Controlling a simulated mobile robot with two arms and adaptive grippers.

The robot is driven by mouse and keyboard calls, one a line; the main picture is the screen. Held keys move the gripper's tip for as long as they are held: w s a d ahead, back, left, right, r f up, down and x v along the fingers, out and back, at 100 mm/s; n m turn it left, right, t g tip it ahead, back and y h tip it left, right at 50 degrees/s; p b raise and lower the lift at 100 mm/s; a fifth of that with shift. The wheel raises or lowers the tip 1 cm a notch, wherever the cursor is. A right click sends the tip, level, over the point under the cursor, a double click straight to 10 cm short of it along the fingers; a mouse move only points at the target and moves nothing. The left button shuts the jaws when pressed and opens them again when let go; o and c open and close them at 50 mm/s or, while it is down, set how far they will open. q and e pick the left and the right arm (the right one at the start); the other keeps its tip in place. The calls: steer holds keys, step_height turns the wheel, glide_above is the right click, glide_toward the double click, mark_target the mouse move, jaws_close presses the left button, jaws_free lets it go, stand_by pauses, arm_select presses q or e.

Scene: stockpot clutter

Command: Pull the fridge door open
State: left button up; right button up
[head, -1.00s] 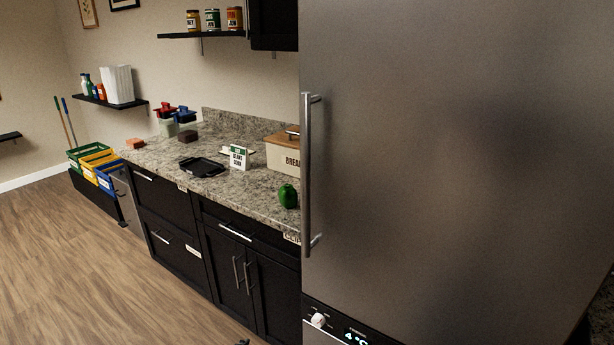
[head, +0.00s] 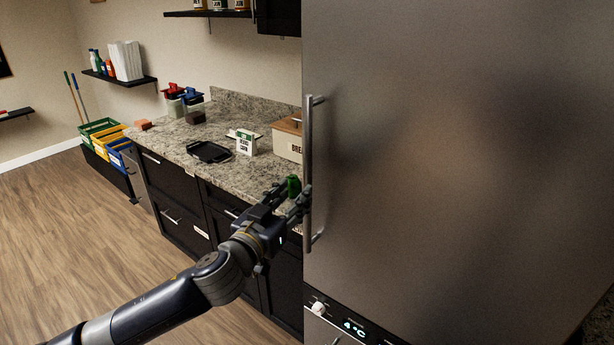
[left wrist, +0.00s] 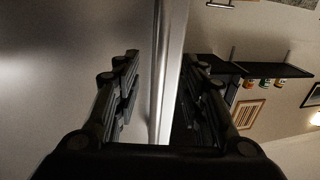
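The fridge door (head: 450,160) is a large brushed-steel panel filling the right of the head view. It looks shut. Its upright bar handle (head: 308,145) runs along the door's left edge. My left gripper (head: 291,194) is at the lower half of the handle, fingers pointing toward it. In the left wrist view the handle bar (left wrist: 168,80) runs up between the two open fingers, with a gap on each side. Whether the bar is deep between the pads or still ahead of them I cannot tell. My right gripper is not in view.
A granite counter (head: 185,140) over dark cabinets adjoins the fridge's left side. A bread box (head: 288,143) and a black tray (head: 209,152) are farther back. The wooden floor (head: 70,230) at left is clear.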

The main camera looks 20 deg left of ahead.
mark_target(305, 182)
arm_select(q)
steer(key=w, duration=0.2)
steer(key=w+p, duration=0.1)
steer(key=w, duration=0.1)
steer(key=w+d, duration=0.1)
steer(key=w, duration=0.1)
steer(key=shift+w+p, duration=0.1)
steer(key=shift+p, duration=0.3)
steer(key=shift+w+d, duration=0.1)
steer(key=shift+w, duration=0.5)
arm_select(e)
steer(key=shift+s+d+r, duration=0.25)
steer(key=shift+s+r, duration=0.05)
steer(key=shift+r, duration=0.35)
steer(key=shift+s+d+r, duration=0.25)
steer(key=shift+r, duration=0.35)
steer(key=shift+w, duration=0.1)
arm_select(q)
jaws_close()
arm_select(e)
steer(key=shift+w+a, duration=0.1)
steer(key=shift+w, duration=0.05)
